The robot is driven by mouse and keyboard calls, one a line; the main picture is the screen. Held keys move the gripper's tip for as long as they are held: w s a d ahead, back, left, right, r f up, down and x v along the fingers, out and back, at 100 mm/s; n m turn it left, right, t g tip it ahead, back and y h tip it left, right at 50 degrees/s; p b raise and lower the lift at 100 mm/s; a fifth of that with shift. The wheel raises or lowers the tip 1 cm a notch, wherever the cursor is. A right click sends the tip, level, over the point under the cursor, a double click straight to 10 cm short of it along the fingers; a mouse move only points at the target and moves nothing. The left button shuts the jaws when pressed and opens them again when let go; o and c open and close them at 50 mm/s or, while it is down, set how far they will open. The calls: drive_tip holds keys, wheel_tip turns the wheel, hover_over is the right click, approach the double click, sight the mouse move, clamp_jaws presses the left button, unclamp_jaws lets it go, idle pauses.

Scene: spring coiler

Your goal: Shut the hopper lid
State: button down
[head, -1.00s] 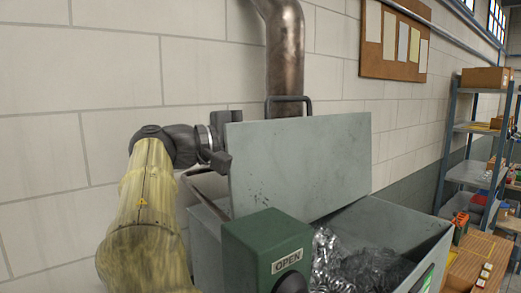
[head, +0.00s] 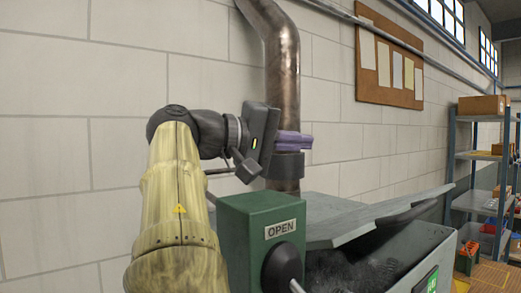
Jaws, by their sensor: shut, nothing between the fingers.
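The hopper (head: 425,262) is a grey metal bin at the lower right in the head view. Its grey lid (head: 345,228) is tilted low over the opening, with a gap between its near edge and the rim. Dark metal scrap (head: 345,272) shows through that gap. The lid's handle cannot be made out clearly. My gripper (head: 306,142) is above and to the left of the lid, in front of the pipe, with its purple fingers pointing right. It is shut and empty, and appears apart from the lid.
A green box marked OPEN (head: 255,235), with a dark knob, stands close in front of the hopper. A brown vertical pipe (head: 283,75) runs down the block wall behind. Shelving (head: 478,150) stands at the far right.

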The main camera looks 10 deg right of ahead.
drive_tip(key=shift+s+f, duration=0.1)
drive_tip(key=shift+s, duration=0.05)
idle(0.5)
drive_tip(key=s+a+r+p, duration=0.4)
drive_tip(key=a+r, duration=0.2)
drive_tip(key=a, duration=0.2)
drive_tip(key=shift+s+a+r, duration=0.2)
drive_tip(key=shift+s+a, duration=0.15)
drive_tip(key=shift+s, duration=0.05)
